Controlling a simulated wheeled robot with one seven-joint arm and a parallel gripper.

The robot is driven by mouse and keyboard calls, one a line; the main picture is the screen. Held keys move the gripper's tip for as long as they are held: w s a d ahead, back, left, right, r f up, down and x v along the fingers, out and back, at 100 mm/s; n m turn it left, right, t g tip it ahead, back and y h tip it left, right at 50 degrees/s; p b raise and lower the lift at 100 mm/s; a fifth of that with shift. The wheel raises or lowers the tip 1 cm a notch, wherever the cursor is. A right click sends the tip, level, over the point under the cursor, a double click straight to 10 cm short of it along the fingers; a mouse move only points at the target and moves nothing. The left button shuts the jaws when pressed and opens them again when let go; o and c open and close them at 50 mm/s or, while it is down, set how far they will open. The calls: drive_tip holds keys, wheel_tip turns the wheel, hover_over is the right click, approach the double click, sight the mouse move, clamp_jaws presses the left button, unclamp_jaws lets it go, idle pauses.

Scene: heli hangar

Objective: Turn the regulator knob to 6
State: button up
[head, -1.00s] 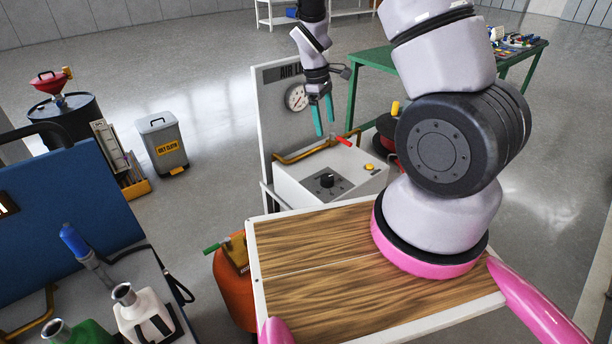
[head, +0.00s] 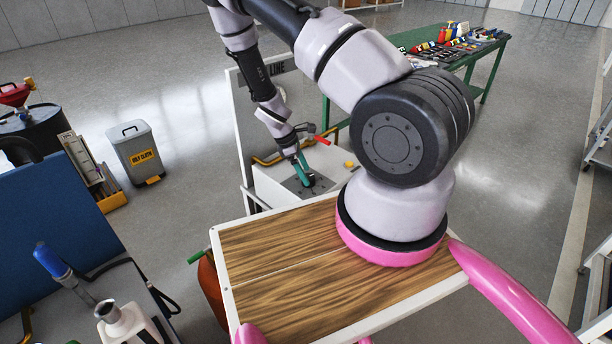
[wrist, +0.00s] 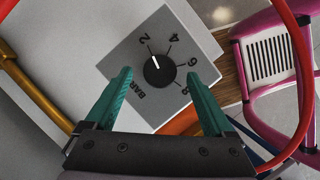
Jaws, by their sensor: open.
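The regulator knob (wrist: 160,70) is round and black with a white pointer line. It sits on a grey dial plate (wrist: 118,62) marked 2, 4, 6, 8 and BAR. The pointer aims up and slightly left, close to the 2. My gripper (wrist: 157,77) is open, with its teal fingers apart on either side of the knob in the wrist view. I cannot tell whether they touch it. In the head view my gripper (head: 305,175) is down at the top of the white regulator box (head: 270,186), and the knob is largely hidden there.
A yellow button (head: 349,164) and a red-handled lever (head: 322,140) are on or near the box. A brass pipe (wrist: 38,95) runs beside it at left in the wrist view. An upright panel (head: 250,120) stands behind. A wooden-topped surface (head: 280,262) lies in front.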

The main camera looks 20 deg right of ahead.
drive_tip(key=shift+x, duration=1)
drive_tip(key=shift+c, duration=0.3)
drive_tip(key=c, duration=1.3)
